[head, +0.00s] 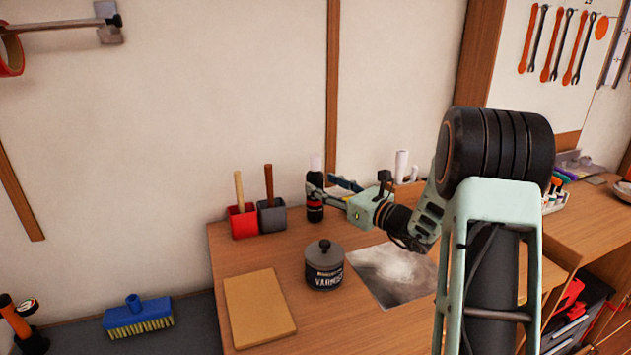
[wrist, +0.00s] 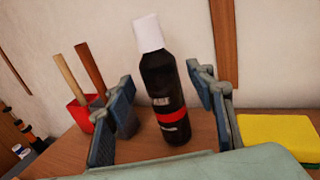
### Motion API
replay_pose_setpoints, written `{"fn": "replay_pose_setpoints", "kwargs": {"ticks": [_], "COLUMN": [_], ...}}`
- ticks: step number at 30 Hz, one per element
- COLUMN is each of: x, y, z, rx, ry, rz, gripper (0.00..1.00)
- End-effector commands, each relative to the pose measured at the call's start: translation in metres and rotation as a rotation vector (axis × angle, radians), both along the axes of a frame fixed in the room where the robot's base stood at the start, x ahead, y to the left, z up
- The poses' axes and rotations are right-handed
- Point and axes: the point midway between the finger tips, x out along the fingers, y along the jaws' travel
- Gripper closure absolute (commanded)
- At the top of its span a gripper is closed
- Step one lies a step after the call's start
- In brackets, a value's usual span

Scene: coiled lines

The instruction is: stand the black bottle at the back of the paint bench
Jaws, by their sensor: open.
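The black bottle (head: 315,212) has a white cap and a red band. It stands upright at the back of the paint bench (head: 222,268), near the wall, just right of a dark grey pot. It also shows in the wrist view (wrist: 160,95), where it looks tilted with the camera. My gripper (head: 322,184) is open, with one finger on each side of the bottle. The bottle's base appears to rest on the bench top.
A red pot (head: 243,222) and the dark grey pot (head: 271,218) hold wooden handles left of the bottle. A varnish tin (head: 324,270), a tan board (head: 258,308) and a mottled grey sheet (head: 385,272) lie in front. White cylinders (head: 402,166) stand behind my arm.

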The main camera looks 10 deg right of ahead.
Motion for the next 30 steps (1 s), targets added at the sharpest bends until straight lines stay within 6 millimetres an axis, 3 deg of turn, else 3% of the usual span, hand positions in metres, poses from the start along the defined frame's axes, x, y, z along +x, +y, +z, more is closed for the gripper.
{"fn": "replay_pose_setpoints", "kwargs": {"ticks": [6,12,25,28,30], "x": [-0.04,-0.062,-0.067,-0.066,-0.065], "y": [-0.028,-0.042,-0.044,-0.034,-0.018], "z": [0.0,0.0,0.0,0.003,0.009], "rx": [-0.001,0.0,-0.003,-0.038,-0.099], "ry": [0.001,0.0,-0.001,-0.011,-0.031], "rz": [-0.003,-0.001,0.002,0.024,0.062], "gripper": [0.5,0.5,0.5,0.5,0.5]}}
